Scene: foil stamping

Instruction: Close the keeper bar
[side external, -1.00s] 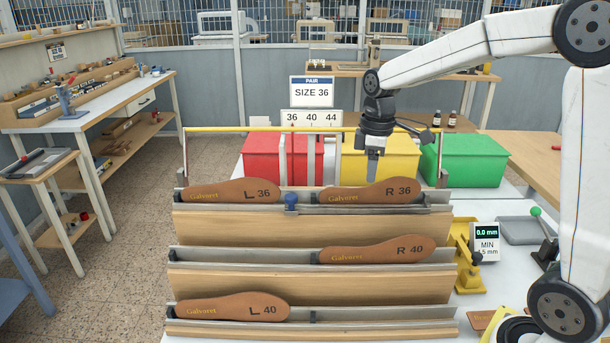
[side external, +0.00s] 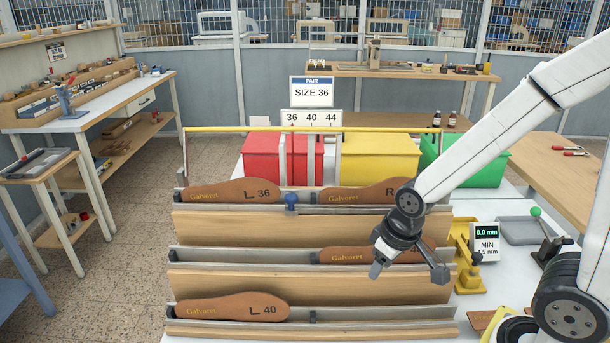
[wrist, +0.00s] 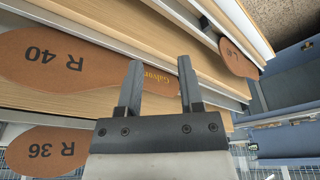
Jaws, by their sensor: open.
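The keeper bar (side external: 300,129) is a thin yellow bar at the back of the rack, raised on grey side arms above the top tier. The insoles L 36 (side external: 230,190) and R 36 (side external: 350,194) sit on that tier, R 36 partly hidden by my arm. Insole R 40 (side external: 350,256) is on the middle tier and L 40 (side external: 235,307) on the front tier. My gripper (side external: 405,272) hangs in front of the middle tier, well away from the bar. In the wrist view my gripper (wrist: 159,65) is open and empty, with insole R 40 (wrist: 70,62) beyond its fingers.
Red (side external: 262,160), yellow (side external: 385,160) and green (side external: 475,160) bins stand behind the rack. A blue knob (side external: 291,201) is on the top tier. A yellow gauge (side external: 466,262) with a 0.0 mm display (side external: 487,232) stands right of the rack. A size sign (side external: 312,92) is behind.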

